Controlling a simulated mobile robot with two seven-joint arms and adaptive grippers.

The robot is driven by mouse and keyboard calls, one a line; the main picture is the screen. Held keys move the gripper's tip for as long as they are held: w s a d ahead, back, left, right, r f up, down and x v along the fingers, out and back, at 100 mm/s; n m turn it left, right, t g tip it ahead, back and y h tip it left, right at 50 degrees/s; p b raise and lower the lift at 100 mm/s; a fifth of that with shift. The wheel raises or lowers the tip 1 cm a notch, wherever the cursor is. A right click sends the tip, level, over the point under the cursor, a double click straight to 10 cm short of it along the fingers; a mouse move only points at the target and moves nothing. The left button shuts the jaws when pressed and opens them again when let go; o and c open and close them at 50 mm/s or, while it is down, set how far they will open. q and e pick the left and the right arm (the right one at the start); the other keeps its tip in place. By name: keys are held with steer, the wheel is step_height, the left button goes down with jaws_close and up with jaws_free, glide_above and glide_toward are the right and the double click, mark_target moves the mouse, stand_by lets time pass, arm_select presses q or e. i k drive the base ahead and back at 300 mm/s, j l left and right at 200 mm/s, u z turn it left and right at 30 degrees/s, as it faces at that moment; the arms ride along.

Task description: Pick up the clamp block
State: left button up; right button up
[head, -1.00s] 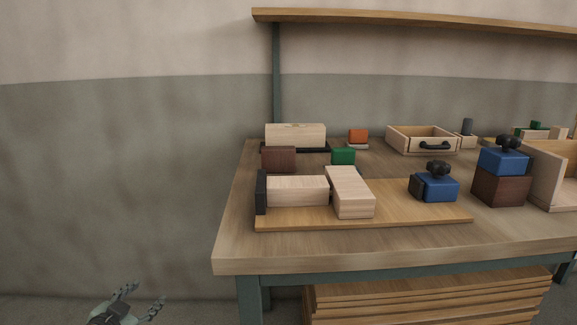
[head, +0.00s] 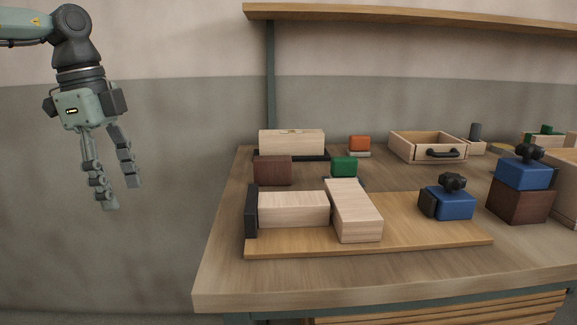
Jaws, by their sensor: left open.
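No label marks the clamp block; two blue blocks with black knobs look most like it. One blue block (head: 455,205) sits on the right part of the flat wooden board (head: 365,244), with a black pad on its left face. The other blue block (head: 524,174) rests on top of a dark brown block (head: 520,202) right of the board. My left gripper (head: 120,196) hangs at the left, fingers pointing down, open and empty. It is left of the bench, well apart from both blue blocks. My right gripper is not in view.
The board also bears two pale wood blocks (head: 293,209) and a black stop (head: 251,211). Behind it are a brown block (head: 272,170), a green block (head: 344,166), an orange block (head: 359,143) and an open drawer (head: 427,146). The bench front edge (head: 390,288) is clear.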

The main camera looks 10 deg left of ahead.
mark_target(269, 171)
steer(key=i+l, duration=0.85)
steer(key=i, duration=0.2)
